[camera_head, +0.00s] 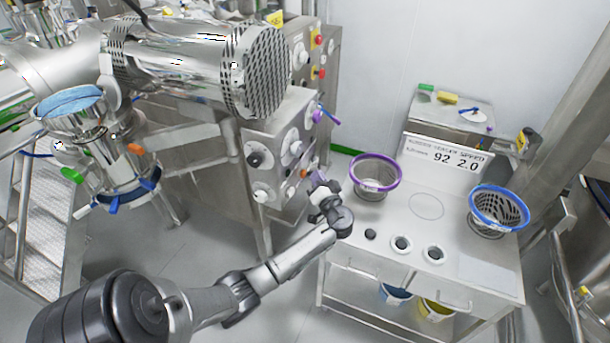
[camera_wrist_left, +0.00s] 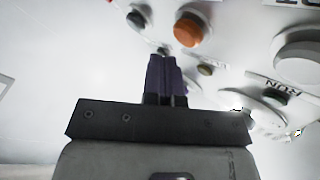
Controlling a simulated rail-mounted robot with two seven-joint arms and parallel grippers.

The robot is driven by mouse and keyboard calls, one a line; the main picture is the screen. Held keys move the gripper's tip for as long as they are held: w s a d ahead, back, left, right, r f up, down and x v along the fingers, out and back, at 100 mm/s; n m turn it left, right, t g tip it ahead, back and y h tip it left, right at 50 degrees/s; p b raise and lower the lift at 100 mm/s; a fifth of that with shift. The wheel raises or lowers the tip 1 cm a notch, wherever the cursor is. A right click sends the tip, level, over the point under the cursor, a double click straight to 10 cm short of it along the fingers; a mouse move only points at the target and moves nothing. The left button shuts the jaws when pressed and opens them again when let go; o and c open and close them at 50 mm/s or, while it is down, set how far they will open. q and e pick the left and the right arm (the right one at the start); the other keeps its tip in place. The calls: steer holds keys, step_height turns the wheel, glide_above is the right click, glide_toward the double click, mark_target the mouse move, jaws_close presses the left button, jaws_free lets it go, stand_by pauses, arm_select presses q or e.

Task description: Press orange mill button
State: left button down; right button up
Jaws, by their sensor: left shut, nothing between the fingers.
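The orange mill button (camera_wrist_left: 189,29) sticks out of a pale panel in the left wrist view, just beyond and slightly right of my left fingertips. In the head view the button is a tiny orange spot (camera_head: 304,173) on the side of the steel mill cabinet (camera_head: 270,130). My left gripper (camera_wrist_left: 164,60) is shut with its dark fingers together and nothing between them. It points at the panel just below the button, and I cannot tell whether it touches anything. In the head view the left gripper (camera_head: 319,183) is close to the cabinet's panel. My right gripper is not in view.
A steel cart (camera_head: 430,210) with a purple-rimmed sieve (camera_head: 376,172) and a blue-rimmed sieve (camera_head: 498,208) stands right of my left arm.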

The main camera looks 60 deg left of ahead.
arm_select(q)
steer(key=w+d+b, duration=0.2)
steer(key=w+d, duration=0.1)
steer(key=shift+d, duration=0.35)
stand_by(0.3)
stand_by(0.5)
